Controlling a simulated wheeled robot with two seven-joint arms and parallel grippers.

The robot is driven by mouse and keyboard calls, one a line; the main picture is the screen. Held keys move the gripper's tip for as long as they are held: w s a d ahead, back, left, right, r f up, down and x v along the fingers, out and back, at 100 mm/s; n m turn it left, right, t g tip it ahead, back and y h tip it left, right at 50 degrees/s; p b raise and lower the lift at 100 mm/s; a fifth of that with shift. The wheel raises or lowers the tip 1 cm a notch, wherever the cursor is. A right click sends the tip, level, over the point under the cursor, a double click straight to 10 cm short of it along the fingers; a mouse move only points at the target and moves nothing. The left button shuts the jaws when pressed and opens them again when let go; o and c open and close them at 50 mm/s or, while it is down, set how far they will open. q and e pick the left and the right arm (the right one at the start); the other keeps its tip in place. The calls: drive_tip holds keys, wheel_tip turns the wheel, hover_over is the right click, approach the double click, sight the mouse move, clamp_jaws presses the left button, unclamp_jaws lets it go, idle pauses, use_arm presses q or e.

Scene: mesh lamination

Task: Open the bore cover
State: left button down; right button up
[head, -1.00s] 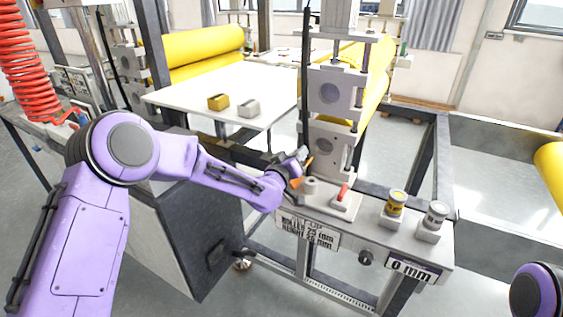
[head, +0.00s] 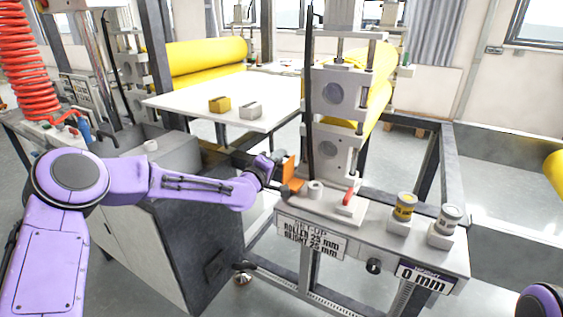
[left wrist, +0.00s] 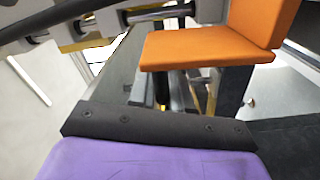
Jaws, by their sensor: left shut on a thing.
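My left gripper (head: 275,170) is at the left end of the grey machine bench in the head view, beside the roller stand. It is shut, with an orange piece (head: 288,171) at its tip that looks like the bore cover. This piece stands upright, left of a small grey hollow cylinder (head: 315,190). In the left wrist view the orange piece (left wrist: 185,48) shows as a flat plate with an upright plate at its right. The fingertips and their exact contact are hidden. Of my right arm only a purple part shows at the lower right; its gripper is out of view.
A red-handled part (head: 349,196) sits on the bench, with a yellow-banded canister (head: 404,206) and a grey canister (head: 448,217) farther right. The roller stand (head: 335,110) rises close behind. A white table (head: 200,95) holds a yellow and a grey block.

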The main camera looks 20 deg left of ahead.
use_arm(q)
drive_tip(key=shift+s+a+f, duration=0.1)
drive_tip(key=shift+f, duration=0.55)
drive_tip(key=c, duration=1.2)
unclamp_jaws()
drive_tip(key=shift+o, duration=0.2)
drive_tip(key=shift+r, duration=0.2)
drive_tip(key=s+a+b, duration=0.1)
drive_tip(key=s, duration=0.9)
drive_tip(key=shift+s+a, duration=0.15)
drive_tip(key=shift+a, duration=0.2)
